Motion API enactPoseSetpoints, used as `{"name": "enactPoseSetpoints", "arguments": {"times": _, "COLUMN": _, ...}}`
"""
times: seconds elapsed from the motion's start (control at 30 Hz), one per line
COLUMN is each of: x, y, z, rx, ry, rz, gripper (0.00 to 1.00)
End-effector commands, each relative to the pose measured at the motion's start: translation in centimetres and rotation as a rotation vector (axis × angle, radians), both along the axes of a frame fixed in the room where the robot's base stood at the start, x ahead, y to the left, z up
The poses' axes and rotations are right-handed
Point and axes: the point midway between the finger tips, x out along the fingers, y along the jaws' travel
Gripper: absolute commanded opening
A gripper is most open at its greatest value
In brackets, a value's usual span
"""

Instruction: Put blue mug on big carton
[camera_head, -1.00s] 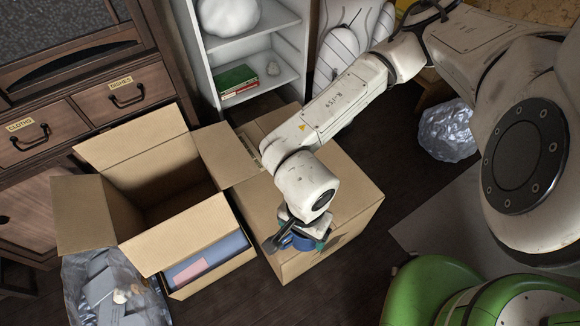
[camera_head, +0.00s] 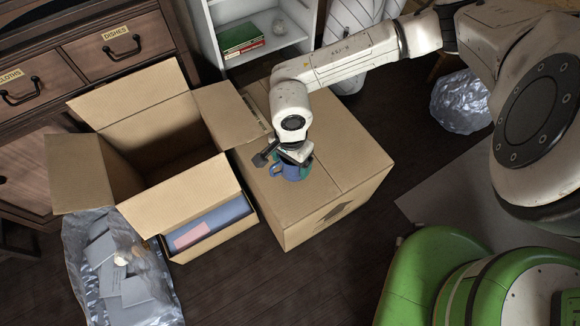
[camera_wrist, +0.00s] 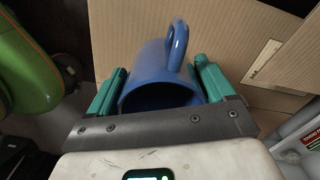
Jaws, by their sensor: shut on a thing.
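The blue mug (camera_head: 292,172) is at my gripper, over the top of the big closed carton (camera_head: 338,150). In the wrist view the mug (camera_wrist: 160,75) sits between the two green fingers of my gripper (camera_wrist: 160,88), with its handle pointing away and its opening partly hidden by the gripper's dark bar. My gripper (camera_head: 291,160) is shut on the mug. In the head view the mug looks close to the carton's top, left of the middle; whether it touches cannot be told. The carton top also fills the background of the wrist view (camera_wrist: 225,35).
An open carton (camera_head: 190,205) with raised flaps stands just left, one flap reaching toward the closed carton. A clear bag of grey pieces (camera_head: 120,275) lies at lower left. A white shelf (camera_head: 265,40) stands behind. A crumpled silver ball (camera_head: 460,102) is at right.

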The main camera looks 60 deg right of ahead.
Motion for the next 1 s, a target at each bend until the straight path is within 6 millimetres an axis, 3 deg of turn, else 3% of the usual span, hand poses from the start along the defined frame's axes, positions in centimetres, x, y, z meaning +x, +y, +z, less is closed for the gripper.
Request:
{"name": "enactPoseSetpoints", "arguments": {"times": 0.37, "x": 0.6, "y": -0.6, "z": -4.0, "rx": 0.001, "ry": 0.000, "rz": -0.002, "gripper": 0.41}}
{"name": "enactPoseSetpoints", "arguments": {"times": 0.83, "x": 0.6, "y": -0.7, "z": -4.6, "rx": -0.001, "ry": -0.001, "rz": 0.001, "gripper": 0.41}}
{"name": "enactPoseSetpoints", "arguments": {"times": 0.87, "x": 0.5, "y": -0.7, "z": -4.5, "rx": -0.001, "ry": 0.000, "rz": 0.000, "gripper": 0.85}}
{"name": "enactPoseSetpoints", "arguments": {"times": 1.0, "x": 0.5, "y": -0.7, "z": -4.5, "rx": 0.000, "ry": 0.000, "rz": 0.000, "gripper": 0.99}}
